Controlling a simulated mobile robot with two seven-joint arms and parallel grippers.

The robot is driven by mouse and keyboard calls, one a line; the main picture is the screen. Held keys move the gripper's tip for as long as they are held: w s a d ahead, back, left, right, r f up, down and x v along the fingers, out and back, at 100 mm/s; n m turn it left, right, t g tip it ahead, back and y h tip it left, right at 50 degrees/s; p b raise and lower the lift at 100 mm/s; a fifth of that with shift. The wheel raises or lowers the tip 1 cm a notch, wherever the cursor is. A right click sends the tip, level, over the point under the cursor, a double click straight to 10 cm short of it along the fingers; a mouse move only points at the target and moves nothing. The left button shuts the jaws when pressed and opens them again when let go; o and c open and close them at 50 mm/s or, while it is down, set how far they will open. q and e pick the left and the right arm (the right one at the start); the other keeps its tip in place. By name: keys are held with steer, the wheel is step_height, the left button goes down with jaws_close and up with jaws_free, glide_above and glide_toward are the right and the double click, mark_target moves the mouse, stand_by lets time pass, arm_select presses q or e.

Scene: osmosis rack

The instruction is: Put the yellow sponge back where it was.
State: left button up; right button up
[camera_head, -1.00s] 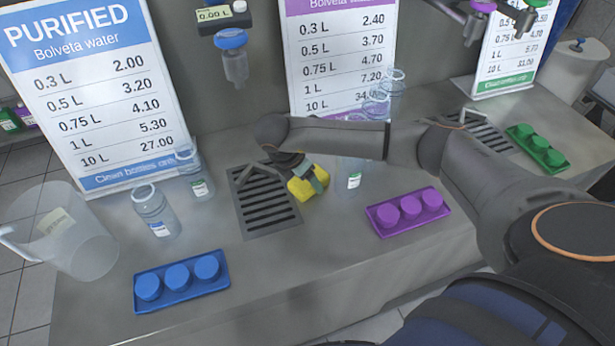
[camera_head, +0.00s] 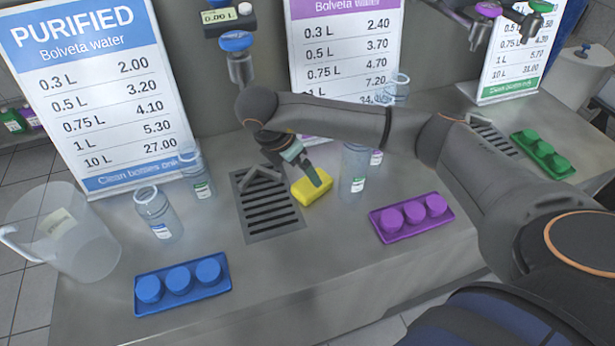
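The yellow sponge (camera_head: 312,191) is on the grey counter, just right of the drain grate (camera_head: 268,207) and left of a clear bottle (camera_head: 354,172). It appears to rest on the counter. My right gripper (camera_head: 312,174), whose arm comes in from the right, points down at the sponge. The other finger is not clearly seen, so I cannot tell whether the fingers grip the sponge. My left gripper is not in view.
A blue cap tray (camera_head: 222,286) and a purple cap tray (camera_head: 446,222) lie towards the front. Bottles (camera_head: 160,215) and a clear jug (camera_head: 90,250) stand at left. Price signs (camera_head: 100,100) line the back. A dispenser nozzle (camera_head: 238,60) hangs above. The front middle counter is clear.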

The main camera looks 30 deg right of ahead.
steer(key=v, duration=0.4)
stand_by(0.5)
